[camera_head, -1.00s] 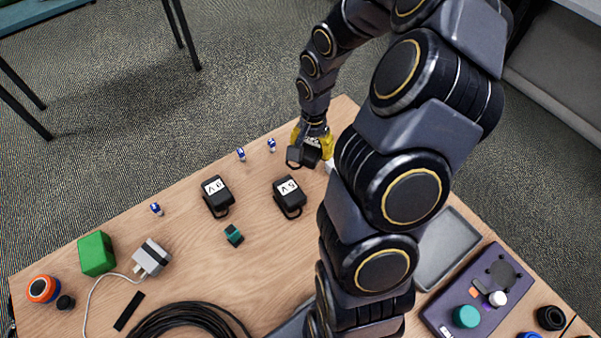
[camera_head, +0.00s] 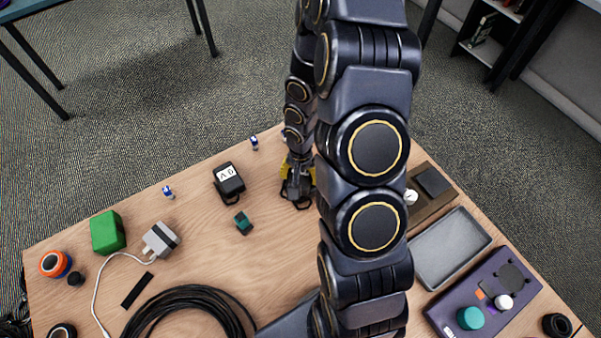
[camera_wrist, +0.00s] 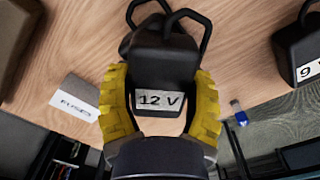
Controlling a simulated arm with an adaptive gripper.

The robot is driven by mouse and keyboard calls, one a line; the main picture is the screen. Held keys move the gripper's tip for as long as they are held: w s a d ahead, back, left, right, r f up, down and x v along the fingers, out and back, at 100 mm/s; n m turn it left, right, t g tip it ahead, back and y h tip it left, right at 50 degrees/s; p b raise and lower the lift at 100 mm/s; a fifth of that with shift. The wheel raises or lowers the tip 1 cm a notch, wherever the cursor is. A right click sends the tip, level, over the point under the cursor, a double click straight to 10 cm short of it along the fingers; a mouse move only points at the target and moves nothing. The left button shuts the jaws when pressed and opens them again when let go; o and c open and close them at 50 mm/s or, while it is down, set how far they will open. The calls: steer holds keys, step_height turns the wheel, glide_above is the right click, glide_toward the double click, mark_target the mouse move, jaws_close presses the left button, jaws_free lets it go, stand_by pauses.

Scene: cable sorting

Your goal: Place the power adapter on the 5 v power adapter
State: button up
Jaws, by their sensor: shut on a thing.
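My gripper (camera_head: 298,180) is at the right of the 9 V adapter in the head view. In the wrist view, its yellow fingers (camera_wrist: 160,115) are shut on a black power adapter (camera_wrist: 165,65) labelled 12 V. Two black cable loops show beyond it, one at its upper left and one at its upper right. The 5 V adapter's label is hidden; one loop seems to belong to it, with my gripper and the 12 V adapter over its place. I cannot tell whether the two adapters touch.
The 9 V adapter (camera_head: 229,183) lies to the left and shows at the right of the wrist view (camera_wrist: 300,50). A small teal block (camera_head: 242,222) is in front. A white box labelled FUSES (camera_wrist: 75,98) and a grey tray (camera_head: 450,248) are on the other side.

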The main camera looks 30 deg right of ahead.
steer(key=o, duration=1.1)
steer(key=shift+f, duration=0.1)
step_height(320, 180, up, 12)
steer(key=shift+s+a+r+n+g, duration=0.3)
steer(key=shift+s+a+r+n, duration=1.4)
steer(key=shift+s+r, duration=1.05)
steer(key=shift+s+a+r+n+g, duration=0.3)
steer(key=shift+s+a+r+n, duration=1.4)
steer(key=shift+s, duration=1.7)
steer(key=shift+s+a+r+n+g, duration=0.3)
steer(key=shift+s+a+r+n, duration=0.8)
steer(key=shift+s+a+r, duration=1.45)
steer(key=shift+s+d+r, duration=0.35)
steer(key=shift+s+d, duration=0.1)
